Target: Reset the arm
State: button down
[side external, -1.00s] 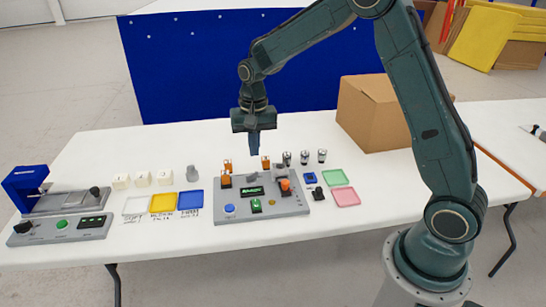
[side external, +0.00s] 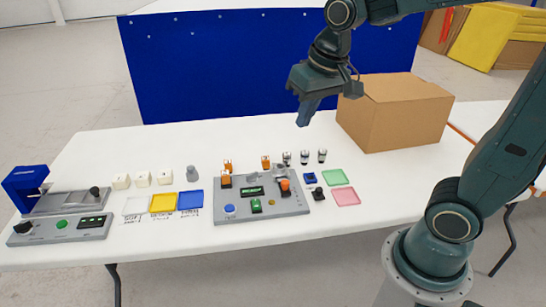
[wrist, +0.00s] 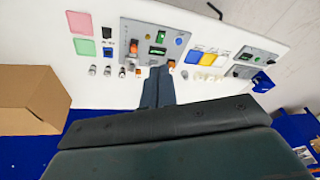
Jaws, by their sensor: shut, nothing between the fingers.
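My gripper (side external: 303,121) is shut and empty. In the side view it hangs high above the back of the white table, left of the cardboard box, touching nothing. In the wrist view its closed fingers (wrist: 158,72) point toward the grey control panel. My arm is raised and bent, with its upper part cut off by the top of the side view.
The grey control panel (side external: 280,207) sits mid-table, with small cylinders (side external: 304,157) behind it. Coloured trays (side external: 191,200), white foam cubes (side external: 143,179) and a blue-and-grey press device (side external: 60,217) are left. Green and pink trays (side external: 346,196) and a cardboard box (side external: 400,120) are right.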

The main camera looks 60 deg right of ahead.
jog(key=s+a+n+t, duration=0.1)
jog(key=s+n+t, duration=0.1)
jog(key=s, duration=1)
jog(key=shift+s+r+n, duration=0.2)
jog(key=shift+s+n, duration=0.05)
jog(key=shift+n, duration=0.45)
jog(key=c, duration=1.9)
grip_release()
jog(key=o, duration=0.7)
jog(key=shift+w+a+r, duration=0.1)
jog(key=shift+w, duration=0.15)
jog(key=shift+c, duration=0.2)
jog(key=m+g+y, duration=0.3)
jog(key=m+g, duration=0.4)
send_over(256, 203)
notch_tip(256, 203, down, 9)
jog(key=w+d+f+m, duration=0.1)
jog(key=w+d+f, duration=0.1)
jog(key=f, duration=0.4)
jog(key=w+d+f+m+g, duration=0.1)
jog(key=w+d+f, duration=0.1)
jog(key=f, duration=0.4)
jog(key=shift+w+d+g, duration=0.15)
jog(key=shift+w+g, duration=0.05)
jog(key=shift+g, duration=0.1)
jog(key=shift+f, duration=0.25)
jog(key=shift+x, duration=6.75)
